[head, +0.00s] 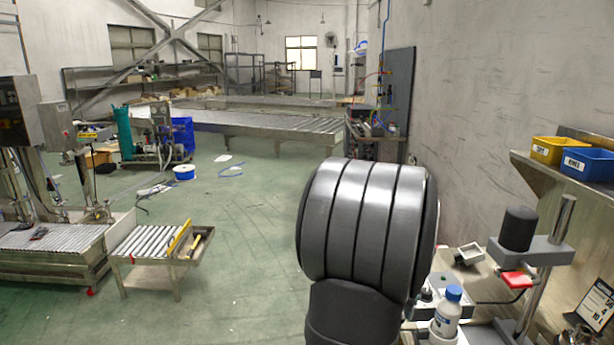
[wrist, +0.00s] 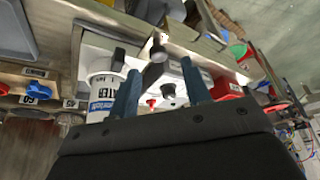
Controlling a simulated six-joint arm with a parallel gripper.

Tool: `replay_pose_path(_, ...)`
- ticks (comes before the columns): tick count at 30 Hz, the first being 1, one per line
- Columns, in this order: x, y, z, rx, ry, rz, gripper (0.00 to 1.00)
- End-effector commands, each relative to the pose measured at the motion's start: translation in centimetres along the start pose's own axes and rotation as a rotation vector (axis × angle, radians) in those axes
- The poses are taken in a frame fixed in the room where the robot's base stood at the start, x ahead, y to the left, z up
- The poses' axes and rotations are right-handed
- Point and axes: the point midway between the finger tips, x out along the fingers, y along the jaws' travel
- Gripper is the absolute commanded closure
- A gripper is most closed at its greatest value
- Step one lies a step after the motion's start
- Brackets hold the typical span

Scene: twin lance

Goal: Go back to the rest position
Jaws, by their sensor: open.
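My gripper (wrist: 160,88) shows in the wrist view with its two dark blue fingers apart and nothing visible between them in its grasp. Past the fingers are a white fixture with a small red button (wrist: 151,102) and a black knob (wrist: 168,91). A white container with printed lettering (wrist: 101,92) is beside the left finger; I cannot tell whether they touch. In the head view my own grey arm link fills the centre, and the gripper is out of sight.
In the head view, a white bottle with a blue cap (head: 447,314) stands on the bench at lower right, close to my arm. A yellow bin (head: 559,151) and a blue bin (head: 588,165) sit on a shelf. A roller table (head: 153,243) stands left, with open floor (head: 240,260) between.

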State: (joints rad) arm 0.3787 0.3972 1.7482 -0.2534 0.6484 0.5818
Motion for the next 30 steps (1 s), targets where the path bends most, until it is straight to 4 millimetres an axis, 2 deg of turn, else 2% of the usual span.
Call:
replay_pose_path(1, 0.9, 0.1, 0.1, 0.0, -0.004, 0.002, 0.56)
replay_pose_path(6, 3.1, 0.0, 0.0, 0.001, -0.001, 0.0, 0.56)
replay_pose_path(12, 4.4, 0.0, 0.0, 0.001, 0.0, 0.0, 0.56)
replay_pose_path(25, 4.5, 0.0, -0.1, 0.001, 0.001, 0.0, 0.56)
replay_pose_path(30, 3.5, 0.0, -0.1, 0.001, 0.002, -0.001, 0.56)
